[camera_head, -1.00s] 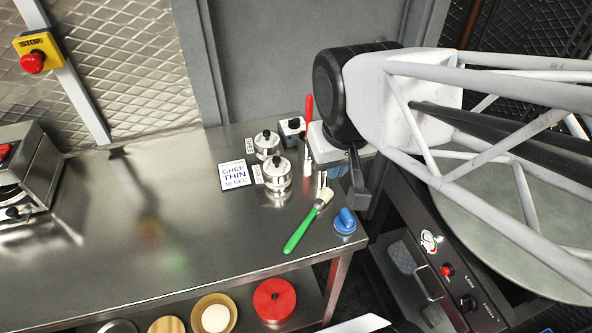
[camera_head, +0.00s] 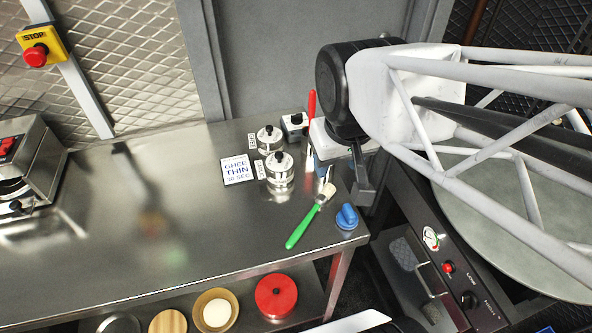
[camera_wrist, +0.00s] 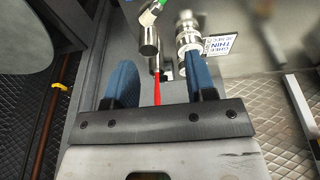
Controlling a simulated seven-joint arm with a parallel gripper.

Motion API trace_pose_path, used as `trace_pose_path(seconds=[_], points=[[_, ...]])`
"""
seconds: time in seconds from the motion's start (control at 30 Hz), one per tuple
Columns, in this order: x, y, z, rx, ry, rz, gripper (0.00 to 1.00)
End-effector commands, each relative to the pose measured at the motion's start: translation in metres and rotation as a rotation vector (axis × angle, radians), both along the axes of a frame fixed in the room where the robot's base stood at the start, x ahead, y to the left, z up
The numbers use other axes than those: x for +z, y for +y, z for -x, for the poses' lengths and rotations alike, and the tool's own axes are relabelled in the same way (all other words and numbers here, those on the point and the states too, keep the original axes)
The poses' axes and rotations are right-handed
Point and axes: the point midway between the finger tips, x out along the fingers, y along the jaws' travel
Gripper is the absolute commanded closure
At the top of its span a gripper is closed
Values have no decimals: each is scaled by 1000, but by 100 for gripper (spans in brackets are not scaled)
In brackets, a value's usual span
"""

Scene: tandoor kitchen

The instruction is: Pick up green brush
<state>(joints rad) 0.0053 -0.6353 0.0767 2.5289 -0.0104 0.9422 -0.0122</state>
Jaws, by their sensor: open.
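The green brush (camera_head: 304,227) lies on the steel table near its right front corner. Its green handle points to the front left and its pale bristle end to the back right. In the wrist view only a bit of green handle (camera_wrist: 149,16) shows at the top edge, beyond a metal cylinder. My gripper (camera_wrist: 156,66) is open, with two blue fingers apart and nothing held. A red-handled tool (camera_wrist: 157,90) shows between and beyond the fingers; I cannot tell the distance. In the head view the arm's wrist partly hides the gripper, behind and right of the green brush.
Two lidded steel pots (camera_head: 280,173) and a ghee sign (camera_head: 236,170) stand to the left. The red-handled tool (camera_head: 312,104) stands behind. The table's middle (camera_head: 130,220) is clear.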

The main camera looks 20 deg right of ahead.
Motion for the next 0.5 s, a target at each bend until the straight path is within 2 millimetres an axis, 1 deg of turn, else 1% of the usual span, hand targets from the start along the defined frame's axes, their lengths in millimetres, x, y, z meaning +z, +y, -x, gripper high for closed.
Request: trace_pose_path(seconds=[0.17,0.27,0.5], points=[[-6,4,-1,119,13,24,49],[-12,7,-2,232,26,45,49],[-31,17,-5,583,63,105,49]])
